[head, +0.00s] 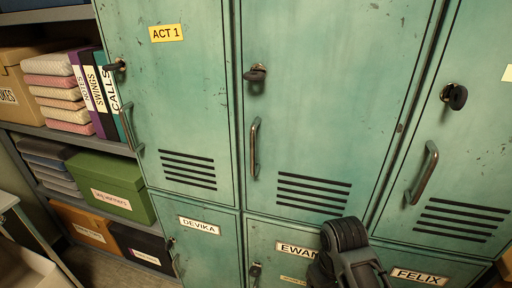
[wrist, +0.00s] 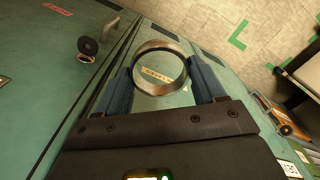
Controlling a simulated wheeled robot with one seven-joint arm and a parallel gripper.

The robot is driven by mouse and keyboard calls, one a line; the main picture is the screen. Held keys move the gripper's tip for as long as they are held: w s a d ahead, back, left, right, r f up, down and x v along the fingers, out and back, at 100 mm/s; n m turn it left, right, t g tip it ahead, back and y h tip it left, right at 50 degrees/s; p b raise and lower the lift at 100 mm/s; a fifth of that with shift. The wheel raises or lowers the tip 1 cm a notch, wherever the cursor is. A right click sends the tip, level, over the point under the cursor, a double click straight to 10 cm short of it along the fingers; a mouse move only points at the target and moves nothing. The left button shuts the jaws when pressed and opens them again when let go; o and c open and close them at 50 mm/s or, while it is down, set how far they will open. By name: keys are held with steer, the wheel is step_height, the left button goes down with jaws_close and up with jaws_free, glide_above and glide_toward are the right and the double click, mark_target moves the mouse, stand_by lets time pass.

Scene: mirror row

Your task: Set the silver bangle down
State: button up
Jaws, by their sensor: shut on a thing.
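The silver bangle (wrist: 138,60) shows in the wrist view as a shiny metal ring between the two blue fingers. My gripper (wrist: 160,80) is shut on it, with a finger at each side of the ring. Through the ring I see a green surface with a small yellow label. In the head view, part of my arm (head: 350,255) is at the lower middle in front of the lockers. The fingers and the bangle do not show there.
Green lockers (head: 310,110) with handles and protruding locks fill the head view. At the left, a shelf (head: 62,133) holds boxes, folded cloths and binders, including a green box (head: 110,188). In the wrist view, a floor (wrist: 225,30) with green tape marks is at the top right.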

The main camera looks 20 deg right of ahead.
steer(key=shift+m, duration=0.6)
steer(key=w+a, duration=0.1)
steer(key=a, duration=0.1)
steer(key=w+a, duration=0.1)
steer(key=w, duration=0.1)
steer(key=shift+w+a+f, duration=0.1)
steer(key=shift+a+f, duration=0.1)
steer(key=shift+a, duration=0.2)
steer(key=shift+d+f, duration=0.1)
steer(key=shift+d, duration=0.1)
